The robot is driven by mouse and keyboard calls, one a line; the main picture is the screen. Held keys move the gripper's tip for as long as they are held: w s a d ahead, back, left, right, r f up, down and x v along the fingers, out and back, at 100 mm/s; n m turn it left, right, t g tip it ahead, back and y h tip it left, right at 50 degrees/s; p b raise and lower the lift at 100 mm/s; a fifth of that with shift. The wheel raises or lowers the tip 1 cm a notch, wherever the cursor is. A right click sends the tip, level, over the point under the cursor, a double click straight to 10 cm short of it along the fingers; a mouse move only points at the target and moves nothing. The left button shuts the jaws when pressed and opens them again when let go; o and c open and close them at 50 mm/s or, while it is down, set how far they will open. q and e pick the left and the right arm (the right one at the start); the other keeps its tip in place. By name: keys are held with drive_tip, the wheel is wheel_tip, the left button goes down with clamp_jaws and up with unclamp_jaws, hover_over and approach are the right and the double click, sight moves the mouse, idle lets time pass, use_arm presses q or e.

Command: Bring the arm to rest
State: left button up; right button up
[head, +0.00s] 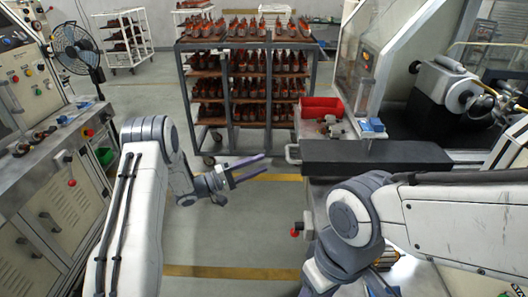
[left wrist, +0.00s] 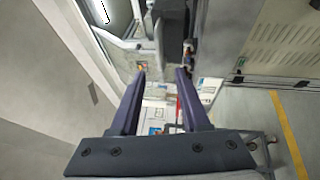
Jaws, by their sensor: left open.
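My left gripper (head: 247,171) is open and empty in the head view, held over the open floor between the left cabinets and the right bench. Its fingers point right. In the left wrist view, the two dark purple fingers of the left gripper (left wrist: 157,75) stand apart with nothing between them. My right arm comes in from the right in the head view and bends down near the bench; its gripper is not clearly visible.
A rack (head: 230,95) of armatures stands at the back. A fan (head: 77,50) and control cabinets (head: 55,190) line the left. The floor (head: 225,240) in the middle is clear.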

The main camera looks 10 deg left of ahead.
use_arm(q)
drive_tip(key=w+a+r+m+t+y, duration=0.1)
drive_tip(key=w+a+r+t+y, duration=0.15)
drive_tip(key=w+y, duration=0.35)
drive_tip(key=s+a+m+g+y, duration=0.25)
drive_tip(key=s+a+y, duration=0.25)
drive_tip(key=s+y, duration=0.45)
drive_tip(key=s+f+m+g+y, duration=0.25)
drive_tip(key=s+g, duration=0.45)
drive_tip(key=s, duration=1.3)
drive_tip(key=s+d+r+m+g, duration=0.1)
drive_tip(key=s+d+r+m, duration=0.2)
drive_tip(key=s+d, duration=0.4)
drive_tip(key=s+d+r+m+g+h, duration=0.1)
drive_tip(key=s+d+r+m+g, duration=0.1)
drive_tip(key=s+d+m, duration=0.3)
drive_tip(key=s+d+r, duration=0.1)
drive_tip(key=s+d, duration=0.1)
drive_tip(key=s, duration=0.1)
drive_tip(key=shift+s+d+h, duration=0.2)
drive_tip(key=shift+d+h, duration=0.1)
